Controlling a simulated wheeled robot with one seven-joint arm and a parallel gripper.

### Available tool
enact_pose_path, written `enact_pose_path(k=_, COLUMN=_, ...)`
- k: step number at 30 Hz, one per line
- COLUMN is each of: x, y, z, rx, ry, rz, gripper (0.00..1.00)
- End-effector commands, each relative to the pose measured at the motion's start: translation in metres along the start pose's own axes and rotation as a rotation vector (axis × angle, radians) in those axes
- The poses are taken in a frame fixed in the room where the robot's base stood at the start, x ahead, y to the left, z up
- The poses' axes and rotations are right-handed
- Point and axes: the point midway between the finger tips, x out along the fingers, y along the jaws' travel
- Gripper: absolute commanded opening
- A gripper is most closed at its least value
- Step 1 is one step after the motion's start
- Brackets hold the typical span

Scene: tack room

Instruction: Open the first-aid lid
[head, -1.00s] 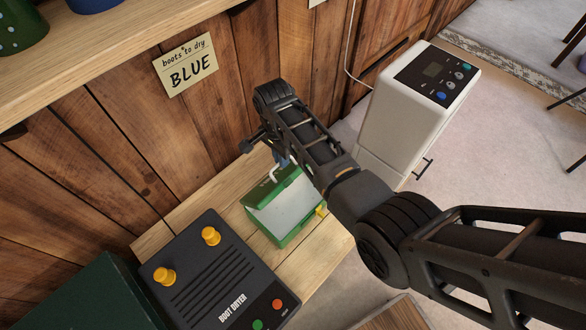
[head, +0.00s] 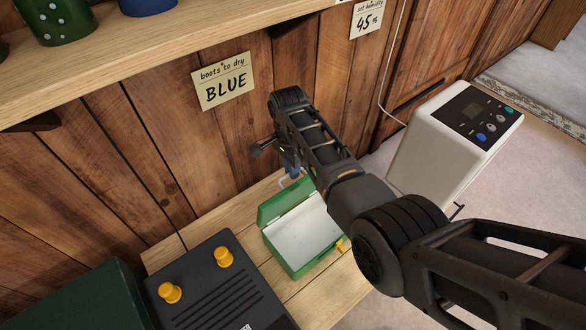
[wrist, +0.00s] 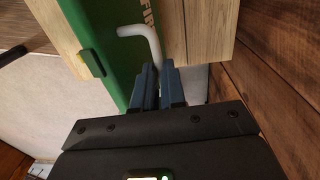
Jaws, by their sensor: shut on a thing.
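The green first-aid box (head: 297,266) stands on the wooden bench with its pale inside showing. Its green lid (head: 272,208) is raised at the back, on the wall side, and tilted up from the box. In the wrist view the lid (wrist: 112,35) shows part of white lettering. A white bent handle (wrist: 152,42) is on the lid; it also shows in the head view (head: 284,183). My gripper (wrist: 163,70) is shut on the handle. In the head view my gripper (head: 292,172) is partly hidden by my arm.
A dark boot dryer (head: 215,285) with yellow knobs stands left of the box. A white appliance (head: 440,145) stands right, beyond the bench. The plank wall (head: 170,150) with a BLUE note (head: 224,82) is close behind my gripper. A shelf (head: 150,55) overhangs at upper left.

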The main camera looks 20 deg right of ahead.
Motion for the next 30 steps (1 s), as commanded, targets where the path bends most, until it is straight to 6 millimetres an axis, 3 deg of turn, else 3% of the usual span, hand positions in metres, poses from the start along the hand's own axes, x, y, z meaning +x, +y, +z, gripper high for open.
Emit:
enact_pose_path(k=1, x=0.009, y=0.006, z=0.003, rx=-0.004, ry=-0.005, rz=0.016, gripper=0.0)
enact_pose_path(k=5, x=0.009, y=0.006, z=0.003, rx=-0.004, ry=-0.006, rz=0.017, gripper=0.0)
enact_pose_path(k=6, x=0.009, y=0.006, z=0.003, rx=-0.005, ry=-0.006, rz=0.017, gripper=0.12)
enact_pose_path(k=14, x=0.005, y=0.004, z=0.001, rx=-0.002, ry=-0.003, rz=0.01, gripper=0.36)
enact_pose_path(k=23, x=-0.002, y=0.002, z=0.001, rx=-0.001, ry=-0.002, rz=0.004, gripper=0.36)
enact_pose_path(k=30, x=-0.038, y=0.002, z=0.001, rx=-0.001, ry=-0.002, rz=0.004, gripper=0.36)
